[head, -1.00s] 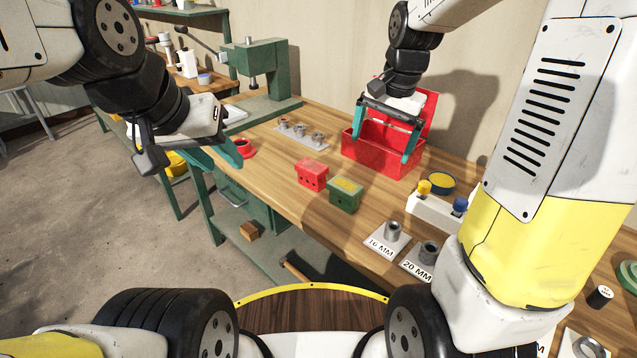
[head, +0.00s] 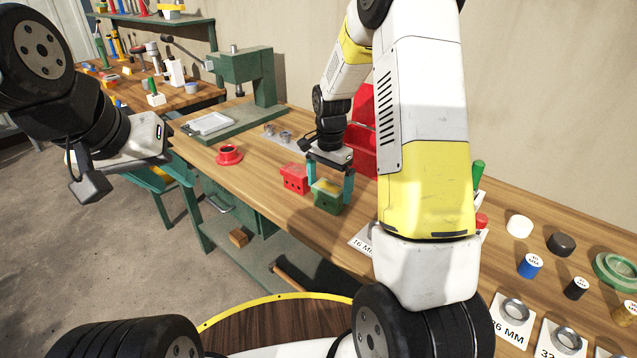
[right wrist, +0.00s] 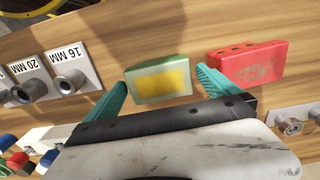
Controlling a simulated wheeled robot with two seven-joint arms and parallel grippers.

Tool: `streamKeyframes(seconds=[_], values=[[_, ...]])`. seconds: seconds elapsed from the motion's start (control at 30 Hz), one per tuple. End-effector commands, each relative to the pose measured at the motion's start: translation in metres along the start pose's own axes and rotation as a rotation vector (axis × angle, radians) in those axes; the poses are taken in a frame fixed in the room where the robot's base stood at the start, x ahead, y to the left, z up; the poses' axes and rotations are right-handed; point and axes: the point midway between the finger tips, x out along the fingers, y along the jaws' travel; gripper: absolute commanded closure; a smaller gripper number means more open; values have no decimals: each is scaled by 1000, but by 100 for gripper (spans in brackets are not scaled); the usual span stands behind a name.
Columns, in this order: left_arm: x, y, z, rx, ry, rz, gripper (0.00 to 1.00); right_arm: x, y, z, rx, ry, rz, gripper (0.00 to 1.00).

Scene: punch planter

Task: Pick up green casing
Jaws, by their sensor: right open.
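The green casing (head: 327,201), a small box with a yellow top, sits on the wooden bench. It also shows in the right wrist view (right wrist: 140,93). My right gripper (head: 331,184) is open above it, its teal fingers on either side of the casing in the head view. In the right wrist view my right gripper (right wrist: 160,78) has a fingertip near each end of the casing; contact cannot be told. My left gripper (head: 178,165) is off to the left, beside the bench edge, away from the casing; its jaws are not clear.
A red casing (head: 294,180) stands close to the left of the green one, near my right finger. A red bin (head: 362,125) is behind my right arm. Cards with metal rings (right wrist: 67,80) lie nearby. A green press (head: 247,80) stands at the back left.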

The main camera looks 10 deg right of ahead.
Motion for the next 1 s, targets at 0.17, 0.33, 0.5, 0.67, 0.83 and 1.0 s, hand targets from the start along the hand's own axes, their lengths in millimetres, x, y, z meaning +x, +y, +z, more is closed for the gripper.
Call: streamKeyframes(seconds=[0.17, 0.33, 0.5, 0.67, 0.83, 1.0], values=[[0, 0, 0, 0, 0, 0, 64, 10, 0, 0, -1, 0, 0, 0], [0, 0, 0, 0, 0, 0, 64, 9, 0, 0, -1, 0, 0, 2], [0, 0, 0, 0, 0, 0, 64, 9, 0, 0, -2, 0, 0, 35], [0, 0, 0, 0, 0, 0, 64, 9, 0, 0, -2, 0, -1, 67], [0, 0, 0, 0, 0, 0, 64, 8, -1, 0, -2, 1, -2, 91], [0, 0, 0, 0, 0, 0, 64, 8, -1, 0, -2, 1, -2, 91]])
